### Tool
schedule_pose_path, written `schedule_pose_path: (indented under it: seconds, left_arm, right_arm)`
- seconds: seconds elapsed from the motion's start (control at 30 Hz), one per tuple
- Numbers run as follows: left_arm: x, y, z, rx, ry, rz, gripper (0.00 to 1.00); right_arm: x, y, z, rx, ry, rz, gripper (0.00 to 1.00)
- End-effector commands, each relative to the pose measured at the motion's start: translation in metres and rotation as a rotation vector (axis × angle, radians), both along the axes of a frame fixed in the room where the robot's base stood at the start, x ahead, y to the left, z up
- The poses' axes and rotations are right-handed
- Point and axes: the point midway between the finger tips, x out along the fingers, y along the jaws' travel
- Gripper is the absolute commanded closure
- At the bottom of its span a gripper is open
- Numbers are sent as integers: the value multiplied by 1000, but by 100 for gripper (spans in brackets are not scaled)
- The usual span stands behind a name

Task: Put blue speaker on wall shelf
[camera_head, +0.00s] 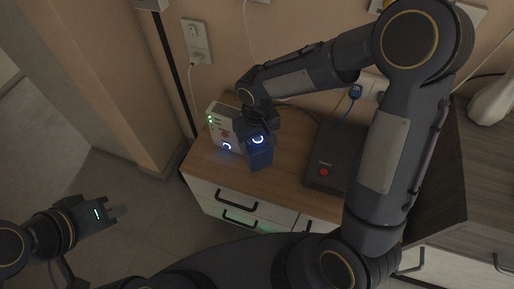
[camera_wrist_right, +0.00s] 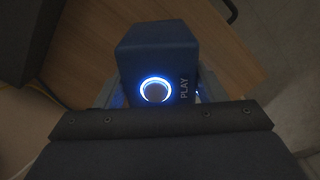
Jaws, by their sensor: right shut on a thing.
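The blue speaker (camera_head: 261,160) is a small dark blue box with a glowing ring. My right gripper (camera_head: 259,136) is shut on it, over the front left part of the wooden cabinet top. In the right wrist view the speaker (camera_wrist_right: 157,50) fills the middle, with its lit ring and the word PLAY facing the camera. My right gripper (camera_wrist_right: 156,98) holds it there; the fingers are mostly hidden. My left gripper (camera_head: 118,211) is empty at the lower left, over the floor; its finger gap is unclear. I cannot make out a wall shelf.
A white device (camera_head: 222,122) with green lights stands just left of the speaker. A black box (camera_head: 330,150) with a red button lies to the right on the cabinet top (camera_head: 290,172). A white object (camera_head: 490,100) stands on a dark wooden surface at the far right.

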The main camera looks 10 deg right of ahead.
Motion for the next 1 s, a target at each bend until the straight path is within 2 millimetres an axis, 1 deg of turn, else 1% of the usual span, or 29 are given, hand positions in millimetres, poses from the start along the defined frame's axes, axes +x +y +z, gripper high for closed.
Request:
schedule_pose_path:
  seconds: [0.1, 0.23, 0.3, 0.53, 0.67, 0.7, 0.83, 1.0]
  left_arm:
    - [0, 0, -7, 0, 0, 0, 100]
    - [0, 0, -12, 0, 0, 0, 100]
    - [0, 0, -12, 0, 0, 0, 100]
    - [0, 0, -12, 0, 0, 0, 100]
    - [0, 0, -16, 0, 0, 0, 100]
    - [0, 0, -15, 0, 0, 0, 100]
    - [0, 0, -15, 0, 0, 0, 100]
    - [0, 0, -15, 0, 0, 0, 100]
  right_arm:
    - [-1, 0, -20, -1, 4, 2, 67]
    - [0, 0, -41, -1, 3, 0, 67]
    - [3, -2, -44, 0, 1, -2, 67]
    - [3, -2, -43, 0, -1, 0, 67]
    - [3, -2, -48, 0, -1, 0, 67]
    - [3, -2, -47, 0, 0, 0, 33]
    - [3, -2, -47, 0, 0, 0, 16]
    - [3, -2, -47, 0, 1, 0, 15]
